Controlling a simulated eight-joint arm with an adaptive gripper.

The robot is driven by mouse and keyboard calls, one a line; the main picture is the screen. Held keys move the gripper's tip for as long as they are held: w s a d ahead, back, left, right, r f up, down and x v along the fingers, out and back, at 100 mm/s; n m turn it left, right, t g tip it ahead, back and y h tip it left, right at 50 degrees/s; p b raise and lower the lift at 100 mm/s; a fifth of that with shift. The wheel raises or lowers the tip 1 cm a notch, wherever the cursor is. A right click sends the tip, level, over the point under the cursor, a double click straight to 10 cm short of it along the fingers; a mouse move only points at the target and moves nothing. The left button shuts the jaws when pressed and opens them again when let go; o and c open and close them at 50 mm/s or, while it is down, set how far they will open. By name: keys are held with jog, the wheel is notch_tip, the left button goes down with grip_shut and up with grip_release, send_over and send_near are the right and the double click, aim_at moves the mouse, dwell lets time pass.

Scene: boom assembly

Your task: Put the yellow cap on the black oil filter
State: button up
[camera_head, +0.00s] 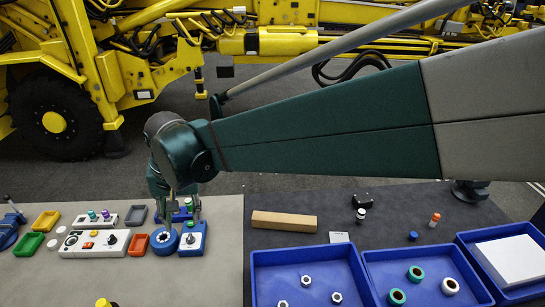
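A small yellow round piece (102,302), which looks like the yellow cap, shows at the bottom edge on the grey mat. I cannot clearly pick out the black oil filter. My gripper (184,216) points down over the blue fixture (196,229) at the left mat's right side, well behind and right of the yellow piece. Its fingers look apart, and I see nothing held between them. The arm hides part of the area behind it.
A white panel (77,252), a blue ring (164,240) and small coloured trays lie left of the gripper. A wooden block (284,221) lies to the right. Blue bins (256,285) with nuts and rings stand front right. The grey mat's front is mostly clear.

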jog(key=d+r+t, duration=0.1)
jog(key=d+r, duration=0.2)
jog(key=d, duration=1)
jog(key=s+d+t, duration=0.1)
jog(key=s+d, duration=0.3)
jog(key=d, duration=0.5)
jog(key=s+d+f+m+t+h, duration=0.1)
jog(key=s+d, duration=0.3)
jog(key=d, duration=0.6)
jog(key=s+d+t, duration=0.2)
jog(key=s+d, duration=0.2)
jog(key=d, duration=0.6)
jog(key=shift+s+d+f, duration=0.15)
jog(key=shift+s+f, duration=0.1)
jog(key=shift+f, duration=0.15)
